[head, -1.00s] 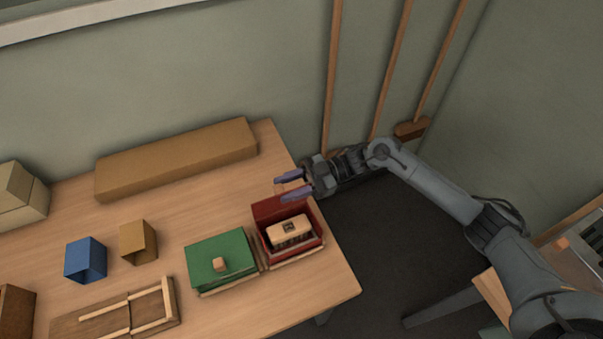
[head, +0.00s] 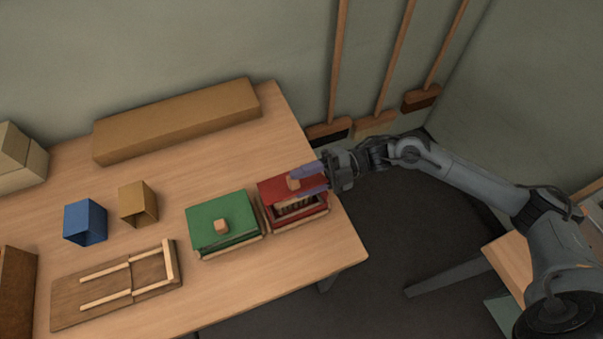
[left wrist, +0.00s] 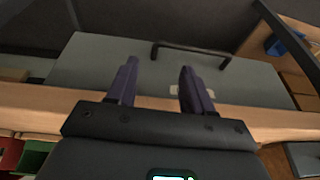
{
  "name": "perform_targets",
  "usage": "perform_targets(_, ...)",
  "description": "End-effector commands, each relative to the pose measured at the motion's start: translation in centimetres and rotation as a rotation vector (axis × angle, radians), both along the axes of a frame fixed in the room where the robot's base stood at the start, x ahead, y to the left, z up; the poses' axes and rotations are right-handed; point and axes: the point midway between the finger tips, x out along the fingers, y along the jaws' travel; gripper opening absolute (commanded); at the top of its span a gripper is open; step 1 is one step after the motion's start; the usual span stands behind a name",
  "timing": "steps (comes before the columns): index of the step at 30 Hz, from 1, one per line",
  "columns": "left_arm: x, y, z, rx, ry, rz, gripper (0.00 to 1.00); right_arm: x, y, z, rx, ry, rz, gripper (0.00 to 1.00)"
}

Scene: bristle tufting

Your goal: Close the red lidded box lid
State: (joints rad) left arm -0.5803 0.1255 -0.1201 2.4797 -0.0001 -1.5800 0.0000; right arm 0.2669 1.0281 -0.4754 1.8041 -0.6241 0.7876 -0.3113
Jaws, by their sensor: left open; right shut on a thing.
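The red lidded box (head: 303,222) stands near the right end of the table. Its red lid (head: 272,189) is tilted down over the box, and a gap at the front shows the dark bristles of a brush (head: 296,206) inside. My right gripper (head: 296,182) comes in from the right and is shut on the lid's small wooden knob (head: 292,184), its purple fingers partly covering the lid. My left gripper (left wrist: 158,80) shows only in the left wrist view, open with nothing between its fingers.
A green lidded box (head: 222,213) stands close to the left of the red box. Blue (head: 85,222) and tan (head: 137,202) open holders, a wooden jig board (head: 115,285) and a long cardboard block (head: 176,120) lie further left. The table's right edge is near the red box.

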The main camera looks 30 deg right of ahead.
Motion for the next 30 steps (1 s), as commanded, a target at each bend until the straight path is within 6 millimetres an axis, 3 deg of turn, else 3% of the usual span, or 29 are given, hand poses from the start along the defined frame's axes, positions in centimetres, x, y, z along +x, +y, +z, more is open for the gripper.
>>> perform_targets(3,0.0,0.0,-1.8,0.0,0.0,0.0,0.51,-0.6,0.0,-1.4,-0.021,-0.099,-0.001,0.0)
perform_targets(15,0.1,-0.2,-5.7,-0.007,-0.001,0.005,0.51,-1.6,0.2,-3.3,-0.072,-0.406,-0.003,0.0)
perform_targets(30,0.1,-0.2,-6.8,-0.008,-0.001,0.005,0.51,-1.7,0.1,-3.6,-0.098,-0.519,-0.007,0.0)
